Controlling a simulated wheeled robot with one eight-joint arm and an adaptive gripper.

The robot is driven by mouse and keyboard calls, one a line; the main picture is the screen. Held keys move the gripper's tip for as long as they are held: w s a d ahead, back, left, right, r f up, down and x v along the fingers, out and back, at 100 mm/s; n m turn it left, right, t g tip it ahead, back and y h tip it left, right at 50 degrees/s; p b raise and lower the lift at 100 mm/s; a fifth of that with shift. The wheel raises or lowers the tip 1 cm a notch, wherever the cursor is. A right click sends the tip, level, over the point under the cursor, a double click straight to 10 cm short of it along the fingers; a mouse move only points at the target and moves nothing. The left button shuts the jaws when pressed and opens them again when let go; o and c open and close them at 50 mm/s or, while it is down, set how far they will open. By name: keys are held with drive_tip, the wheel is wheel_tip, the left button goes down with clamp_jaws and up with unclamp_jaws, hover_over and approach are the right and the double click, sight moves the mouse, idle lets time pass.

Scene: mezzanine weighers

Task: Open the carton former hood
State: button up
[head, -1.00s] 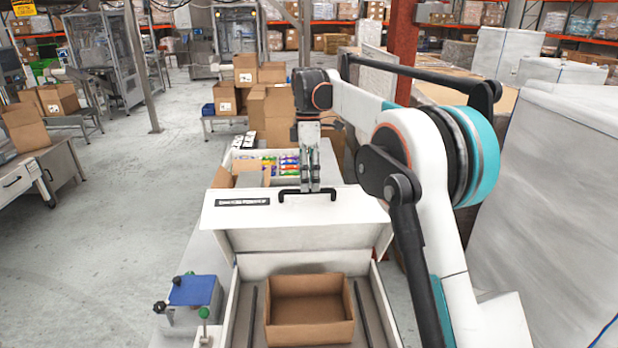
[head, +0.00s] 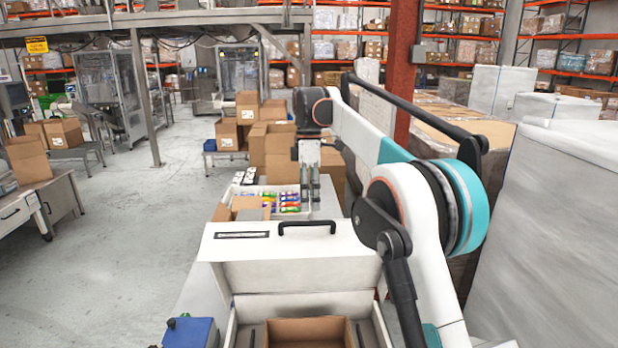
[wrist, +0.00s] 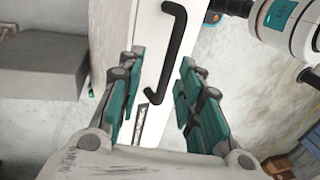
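The carton former hood (head: 290,250) is a white lid, tilted up on its white housing (head: 231,325), with the inside open towards me. Its black bar handle (head: 307,226) sits near the upper edge. In the wrist view the handle (wrist: 174,50) shows ahead of the fingers, in the gap between them. My gripper (head: 310,203) points down just beyond the handle, with a small gap between them in the head view. In the wrist view my gripper (wrist: 160,65) is open and empty, with teal-padded fingers apart. A brown carton (head: 310,332) sits inside the housing, partly cut off.
A tray of colourful packets (head: 289,200) and stacked cartons (head: 270,145) stand behind the hood. A blue-topped device (head: 190,332) is at the left of the housing. Large wrapped pallets (head: 560,200) stand close on the right. The floor on the left (head: 120,240) is clear.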

drive_tip(key=s+v, duration=0.1)
drive_tip(key=v, duration=0.5)
drive_tip(key=shift+w+r, duration=0.25)
drive_tip(key=shift+r, duration=0.15)
drive_tip(key=shift+a, duration=0.1)
